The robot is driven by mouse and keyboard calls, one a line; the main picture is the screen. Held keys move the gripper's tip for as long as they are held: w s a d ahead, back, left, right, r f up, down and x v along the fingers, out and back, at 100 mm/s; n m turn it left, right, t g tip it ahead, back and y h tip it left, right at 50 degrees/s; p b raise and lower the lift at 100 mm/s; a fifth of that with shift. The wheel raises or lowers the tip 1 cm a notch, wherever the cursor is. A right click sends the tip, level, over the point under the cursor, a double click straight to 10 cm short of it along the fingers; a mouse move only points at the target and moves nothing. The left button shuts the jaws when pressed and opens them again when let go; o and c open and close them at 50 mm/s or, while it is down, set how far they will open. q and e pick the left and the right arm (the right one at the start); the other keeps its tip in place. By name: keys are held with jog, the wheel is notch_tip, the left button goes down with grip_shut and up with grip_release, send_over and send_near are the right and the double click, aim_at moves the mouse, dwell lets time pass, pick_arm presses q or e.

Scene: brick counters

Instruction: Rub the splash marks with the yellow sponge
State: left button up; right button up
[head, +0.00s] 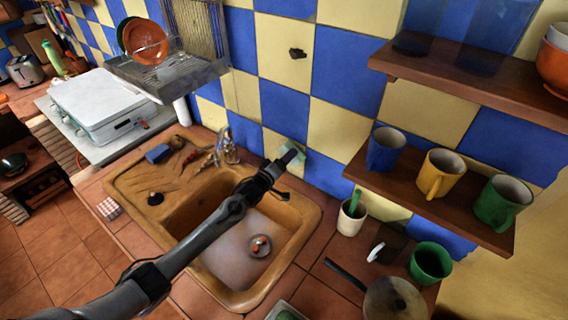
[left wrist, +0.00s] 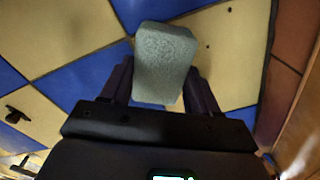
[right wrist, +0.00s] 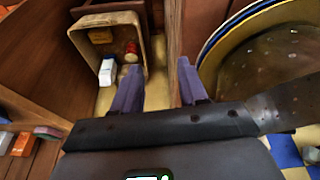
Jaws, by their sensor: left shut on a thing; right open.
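My left gripper (head: 277,168) is up against the blue and cream tiled wall behind the sink. It is shut on a sponge-like block (left wrist: 165,62), which looks grey-green rather than yellow. The block also shows in the head view (head: 292,153), at the wall tiles; I cannot tell whether it touches them. A few tiny dark specks (left wrist: 207,46) show on the cream tile beside the block; I cannot tell if they are splash marks. My right gripper (right wrist: 158,85) is open and empty in the right wrist view, and is outside the head view.
A tan sink (head: 312,215) lies below my left arm, with a tap (head: 228,148) and a blue block (head: 158,153) at its back. A white cup (head: 351,215) and a shelf with mugs (head: 385,149) stand right. A dish rack (head: 168,75) hangs left.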

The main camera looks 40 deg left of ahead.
aim_at(297, 161)
pick_arm(q)
jog(key=shift+w, duration=0.3)
dwell(0.6)
jog(key=shift+w+b, duration=0.7)
jog(key=shift+b, duration=0.1)
jog(key=shift+d+r+p, duration=0.1)
jog(key=shift+d+p, duration=0.4)
jog(key=shift+d, duration=0.25)
jog(key=shift+w+d+p, duration=0.15)
jog(key=shift+d+p, duration=0.3)
jog(key=shift+d, duration=0.8)
jog(key=shift+a, duration=0.1)
jog(key=shift+a+b, duration=0.3)
jog(key=shift+a, duration=1.7)
